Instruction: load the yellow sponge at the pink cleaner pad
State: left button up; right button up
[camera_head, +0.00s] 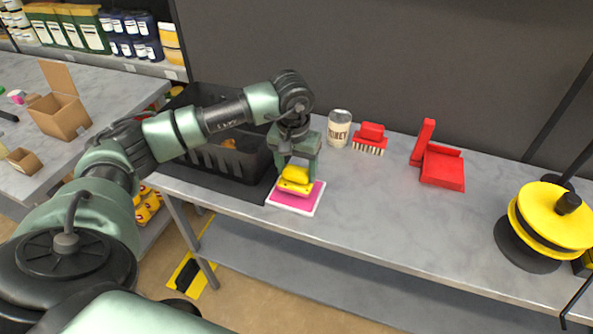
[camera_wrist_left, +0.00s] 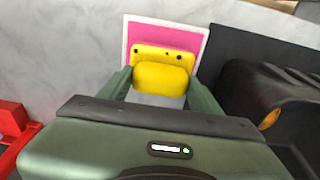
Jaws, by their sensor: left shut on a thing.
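The yellow sponge (camera_head: 295,181) is between the fingers of my left gripper (camera_head: 297,172), which is shut on it. The sponge also shows in the left wrist view (camera_wrist_left: 163,72), with the fingers on both sides of it. The pink cleaner pad (camera_head: 305,200), with a white border, lies flat near the table's front edge. The pad also shows behind the sponge in the left wrist view (camera_wrist_left: 165,34). The sponge is over the pad and covers part of it; I cannot tell whether they touch. My right gripper is not in view.
A dark crate (camera_head: 230,160) on a black mat stands left of the pad. A can (camera_head: 339,128), a red brush (camera_head: 370,138) and a red dustpan-like object (camera_head: 442,167) stand behind and right. The grey table (camera_head: 400,215) is bare right of the pad. A yellow reel (camera_head: 550,217) is at far right.

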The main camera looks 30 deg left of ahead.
aim_at(298, 167)
pick_arm(q)
jog(key=shift+r+p, duration=1.2)
jog(key=shift+r, duration=1.45)
